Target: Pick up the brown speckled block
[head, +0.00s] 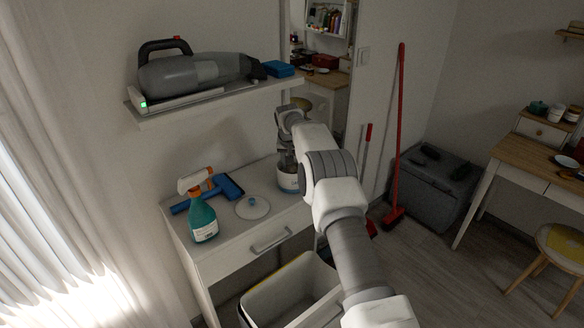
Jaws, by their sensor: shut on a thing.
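My gripper (286,158) points down at the back right of the white cabinet top, at the mouth of a white jar (288,182) with a blue band. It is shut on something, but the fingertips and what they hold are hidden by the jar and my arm. I cannot make out a brown speckled block anywhere in the head view. A round white lid (252,207) with a knob lies on the cabinet top, left of the jar.
A teal spray bottle (204,221) and a blue squeegee (228,186) stand and lie at the cabinet's left. A shelf (215,101) with a handheld vacuum (195,74) hangs above. An open bin (290,292) is below. A red broom (399,130) leans at right.

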